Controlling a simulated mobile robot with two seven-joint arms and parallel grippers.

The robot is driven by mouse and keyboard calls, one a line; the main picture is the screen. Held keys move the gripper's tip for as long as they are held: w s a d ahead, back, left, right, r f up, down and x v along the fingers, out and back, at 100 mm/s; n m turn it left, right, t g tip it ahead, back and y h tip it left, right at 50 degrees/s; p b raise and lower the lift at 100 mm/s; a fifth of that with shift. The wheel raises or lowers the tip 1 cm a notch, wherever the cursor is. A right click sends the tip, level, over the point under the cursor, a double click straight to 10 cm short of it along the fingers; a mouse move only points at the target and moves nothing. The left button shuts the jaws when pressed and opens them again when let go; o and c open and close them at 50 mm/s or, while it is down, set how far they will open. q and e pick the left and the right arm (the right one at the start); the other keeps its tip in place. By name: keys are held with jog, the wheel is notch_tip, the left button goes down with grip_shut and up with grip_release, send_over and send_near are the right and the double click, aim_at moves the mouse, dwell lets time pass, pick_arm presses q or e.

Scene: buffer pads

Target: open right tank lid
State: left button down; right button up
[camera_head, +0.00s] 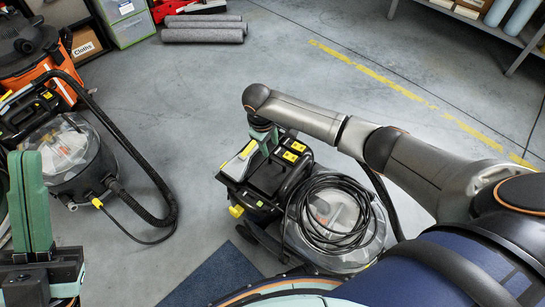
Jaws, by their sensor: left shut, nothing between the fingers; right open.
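A black cleaning machine (268,178) with yellow buttons stands on the floor at the centre. A clear rounded tank (365,238) sits at its right end, with a coiled black cable lying over it. I cannot make out a separate lid edge under the cable. My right arm reaches in from the right, and its gripper (264,142) points down at the back left part of the black machine. The gripper is open, largely hidden under the wrist; I cannot tell whether it touches the machine. My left gripper (26,154), with green fingers, is shut and empty at the far left.
A second machine with a clear tank (65,150) and a black hose (150,165) stands at the left, close to my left gripper. Grey rolls (203,30) lie at the back. A blue mat (215,275) lies in front. The floor behind the central machine is clear.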

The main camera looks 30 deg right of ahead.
aim_at(273, 158)
pick_arm(q)
jog(key=shift+n, duration=0.5)
jog(key=f+b, duration=0.1)
jog(key=f, duration=0.1)
jog(key=f+b, duration=0.2)
jog(key=shift+w+d, duration=0.15)
jog(key=shift+w, duration=0.05)
pick_arm(e)
jog(key=f, duration=0.4)
jog(key=d+f, duration=0.1)
jog(key=f, duration=0.2)
jog(key=shift+w+d, duration=0.1)
jog(key=shift+w, duration=0.25)
grip_shut()
